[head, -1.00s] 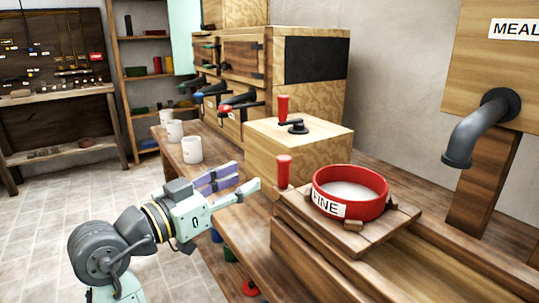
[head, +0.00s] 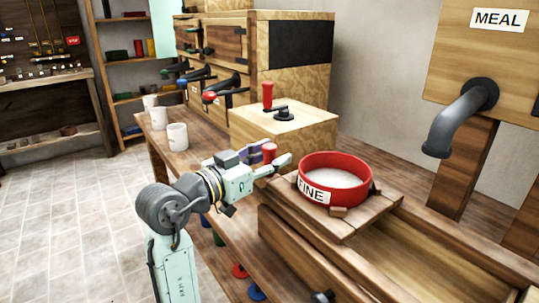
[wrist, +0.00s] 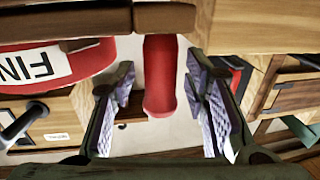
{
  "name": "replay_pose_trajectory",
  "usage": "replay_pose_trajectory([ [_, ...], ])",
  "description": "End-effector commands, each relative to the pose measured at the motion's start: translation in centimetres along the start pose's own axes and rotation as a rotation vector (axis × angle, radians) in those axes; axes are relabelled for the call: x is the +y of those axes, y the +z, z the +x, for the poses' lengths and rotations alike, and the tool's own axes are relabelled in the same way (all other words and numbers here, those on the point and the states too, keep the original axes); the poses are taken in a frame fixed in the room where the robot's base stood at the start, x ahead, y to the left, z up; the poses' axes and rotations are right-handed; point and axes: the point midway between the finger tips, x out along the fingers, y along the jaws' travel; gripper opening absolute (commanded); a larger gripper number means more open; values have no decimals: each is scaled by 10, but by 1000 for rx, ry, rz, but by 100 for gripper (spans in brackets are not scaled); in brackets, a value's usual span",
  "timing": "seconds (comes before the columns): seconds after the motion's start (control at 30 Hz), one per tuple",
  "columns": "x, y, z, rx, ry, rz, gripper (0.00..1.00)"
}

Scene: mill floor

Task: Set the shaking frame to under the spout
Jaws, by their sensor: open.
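The shaking frame (head: 345,225) is a wooden slatted board resting on wooden rails. A red round sieve (head: 363,192) labelled FINE sits on it with pale contents. An upright red handle (head: 269,152) stands at the frame's left end. My gripper (head: 275,156) is open at this handle. In the wrist view the handle (wrist: 160,80) stands between my open fingers (wrist: 162,105), with a visible gap on each side. The grey spout (head: 458,118) bends down from a wooden box labelled MEAL, to the right of the frame and sieve.
A wooden box (head: 285,128) with a black crank and red knob stands behind the handle. Several white mugs (head: 177,137) stand on the bench to the left. The rails (head: 430,250) run bare to the right of the frame. Levered cabinets and shelves stand further back.

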Motion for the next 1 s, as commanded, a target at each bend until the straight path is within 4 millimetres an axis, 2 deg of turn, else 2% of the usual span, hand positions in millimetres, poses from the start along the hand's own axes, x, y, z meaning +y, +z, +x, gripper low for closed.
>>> replay_pose_trajectory([
  [0.2, 0, 0, 0, 0, 0, 0, 40],
  [0.8, 0, 0, 0, 0, -1, 0, 0],
  [1.0, 0, 0, 0, 0, -1, 0, 0],
])
